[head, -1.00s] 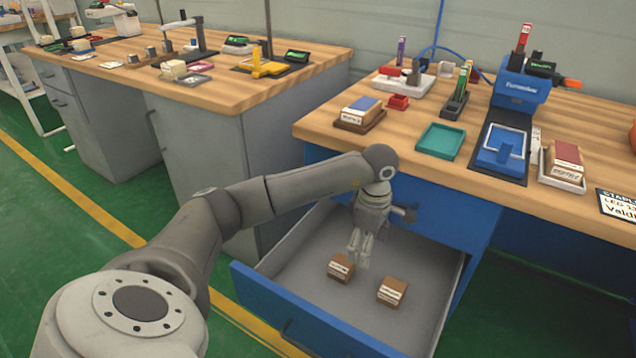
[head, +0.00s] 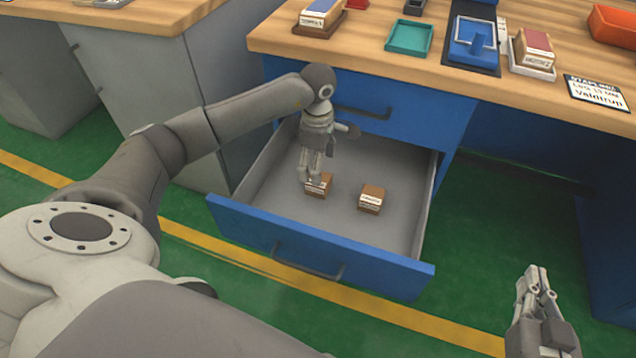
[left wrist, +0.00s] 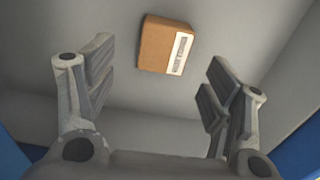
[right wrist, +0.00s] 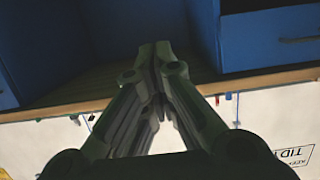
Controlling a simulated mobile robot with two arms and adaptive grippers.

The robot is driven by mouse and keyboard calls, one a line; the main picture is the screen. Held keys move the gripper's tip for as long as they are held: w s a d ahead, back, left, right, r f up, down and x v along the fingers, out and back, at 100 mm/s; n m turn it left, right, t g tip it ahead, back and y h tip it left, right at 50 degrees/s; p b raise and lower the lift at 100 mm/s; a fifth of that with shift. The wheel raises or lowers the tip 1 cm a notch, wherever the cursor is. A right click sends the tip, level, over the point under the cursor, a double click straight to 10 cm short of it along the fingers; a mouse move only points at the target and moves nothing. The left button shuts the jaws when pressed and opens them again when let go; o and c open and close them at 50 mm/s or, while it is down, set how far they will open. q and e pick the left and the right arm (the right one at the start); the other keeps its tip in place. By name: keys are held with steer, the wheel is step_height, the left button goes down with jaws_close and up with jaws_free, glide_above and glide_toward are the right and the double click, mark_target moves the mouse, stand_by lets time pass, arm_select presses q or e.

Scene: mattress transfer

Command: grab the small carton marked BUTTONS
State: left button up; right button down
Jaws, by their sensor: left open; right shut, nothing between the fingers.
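Two small brown cartons with white labels lie in the open drawer, a left one (head: 320,186) and a right one (head: 370,198). Their labels are too small to read, so I cannot tell which is marked BUTTONS. My left gripper (head: 308,176) is inside the drawer, just above the left carton and partly covering it. In the left wrist view one carton (left wrist: 166,45) lies ahead, between the lines of my open, empty left fingers (left wrist: 155,85). My right gripper (head: 533,275) is shut and empty, out over the floor at the lower right.
The blue-fronted drawer (head: 310,250) is pulled out under the wooden worktop (head: 365,62). Its walls surround the cartons. On the worktop stand a teal tray (head: 409,37), a blue fixture (head: 473,42) and boxes on trays. Green floor is free right of the drawer.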

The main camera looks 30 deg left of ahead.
arm_select(q)
steer(key=shift+d+f, duration=0.1)
steer(key=shift+f, duration=0.7)
steer(key=f+b, duration=0.1)
steer(key=f, duration=0.2)
steer(key=shift+s+d+f+b, duration=0.2)
steer(key=shift+f+b, duration=0.1)
steer(key=shift+b, duration=0.1)
steer(key=shift+f, duration=0.4)
arm_select(e)
step_height(320, 180, up, 9)
steer(key=a+t+y, duration=0.1)
steer(key=t, duration=0.4)
steer(key=shift+w+a+y, duration=0.25)
steer(key=shift+w+y, duration=0.1)
steer(key=shift+y, duration=0.05)
steer(key=shift+f, duration=0.1)
arm_select(q)
steer(key=c, duration=1.2)
steer(key=shift+o, duration=0.2)
steer(key=shift+r, duration=0.1)
